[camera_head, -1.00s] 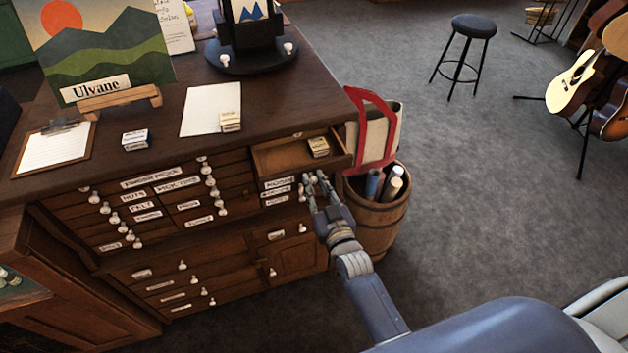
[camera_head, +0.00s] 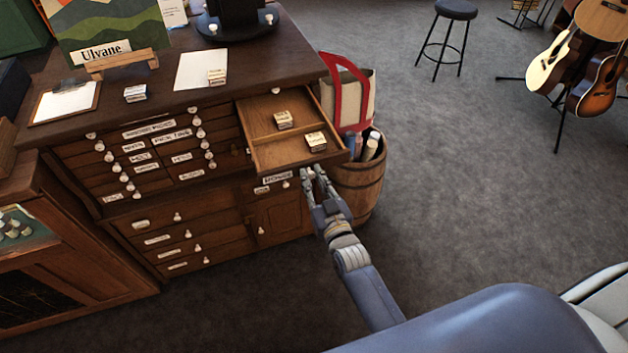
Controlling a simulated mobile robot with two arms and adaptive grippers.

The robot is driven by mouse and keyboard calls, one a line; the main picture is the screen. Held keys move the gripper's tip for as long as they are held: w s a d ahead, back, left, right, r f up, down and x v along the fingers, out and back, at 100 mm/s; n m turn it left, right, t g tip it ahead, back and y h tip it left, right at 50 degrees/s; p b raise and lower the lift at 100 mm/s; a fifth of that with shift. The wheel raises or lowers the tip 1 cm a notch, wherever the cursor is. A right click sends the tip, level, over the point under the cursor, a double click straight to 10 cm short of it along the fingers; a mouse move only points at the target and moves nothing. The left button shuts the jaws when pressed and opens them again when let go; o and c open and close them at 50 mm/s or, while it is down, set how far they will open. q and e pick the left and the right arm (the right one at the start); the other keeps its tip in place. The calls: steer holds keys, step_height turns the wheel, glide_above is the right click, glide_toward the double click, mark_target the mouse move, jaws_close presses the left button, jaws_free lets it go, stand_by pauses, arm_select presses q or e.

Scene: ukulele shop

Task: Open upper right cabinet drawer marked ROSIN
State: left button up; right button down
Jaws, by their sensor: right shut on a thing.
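The upper right drawer (camera_head: 275,145) of the wooden cabinet stands pulled out, its inside showing a divider and two small boxes, one farther back (camera_head: 284,120) and one near the front (camera_head: 316,141). A small white label (camera_head: 278,177) shows at the drawer's front; its lettering is too small to read surely. My right gripper (camera_head: 312,176) is at the drawer front, right of the label, shut on the drawer's knob, which the fingers largely hide. My left gripper is not in view.
A barrel (camera_head: 360,182) with rolled items and a red-handled bag (camera_head: 352,95) stands close right of the drawer. Small boxes, a clipboard (camera_head: 65,101) and a sign (camera_head: 105,50) are on the cabinet top. Grey floor (camera_head: 470,180) is free to the right.

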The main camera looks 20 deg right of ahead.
steer(key=shift+w, duration=0.15)
steer(key=c, duration=1.4)
jaws_free()
steer(key=s, duration=1.2)
steer(key=shift+d, duration=0.2)
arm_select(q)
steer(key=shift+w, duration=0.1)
